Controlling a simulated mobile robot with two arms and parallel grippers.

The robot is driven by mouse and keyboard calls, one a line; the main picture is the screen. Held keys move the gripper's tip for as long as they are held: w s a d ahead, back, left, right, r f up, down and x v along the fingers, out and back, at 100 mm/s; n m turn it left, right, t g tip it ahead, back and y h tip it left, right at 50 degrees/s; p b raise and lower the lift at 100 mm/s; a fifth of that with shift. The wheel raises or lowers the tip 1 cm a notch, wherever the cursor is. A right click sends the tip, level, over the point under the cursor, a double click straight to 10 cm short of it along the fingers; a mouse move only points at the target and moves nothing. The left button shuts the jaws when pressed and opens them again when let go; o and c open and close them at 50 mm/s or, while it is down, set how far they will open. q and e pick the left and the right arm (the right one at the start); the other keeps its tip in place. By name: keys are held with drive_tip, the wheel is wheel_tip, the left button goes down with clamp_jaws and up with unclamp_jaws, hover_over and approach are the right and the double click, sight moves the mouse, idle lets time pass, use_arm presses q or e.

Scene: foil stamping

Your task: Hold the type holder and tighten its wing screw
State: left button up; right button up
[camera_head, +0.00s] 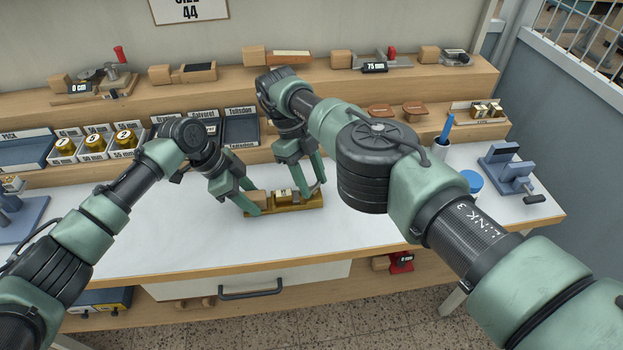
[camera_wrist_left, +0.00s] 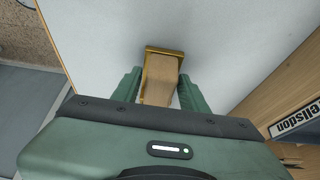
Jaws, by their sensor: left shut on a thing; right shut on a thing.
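The type holder (camera_head: 285,206) is a brass-coloured bar-like holder lying on the white worktop in the head view. It has a wooden handle at its left end. My left gripper (camera_head: 249,204) is shut on the wooden handle. The left wrist view shows the handle (camera_wrist_left: 159,82) between the two green fingers (camera_wrist_left: 158,92), with a brass end (camera_wrist_left: 165,50) beyond it. My right gripper (camera_head: 305,188) is at the right end of the holder, shut on a small part there. The wing screw itself is hidden by the right fingers.
Behind stand wooden shelves with labelled trays (camera_head: 241,130) and brass rolls (camera_head: 95,143). At right are a blue cup (camera_head: 471,181) and a blue-grey clamp device (camera_head: 508,170). A drawer with a dark handle (camera_head: 250,290) is under the front edge. The worktop in front of the holder is clear.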

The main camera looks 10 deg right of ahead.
drive_tip(key=o, duration=1.1)
drive_tip(key=shift+r, duration=0.1)
wheel_tip(320, 180, up, 10)
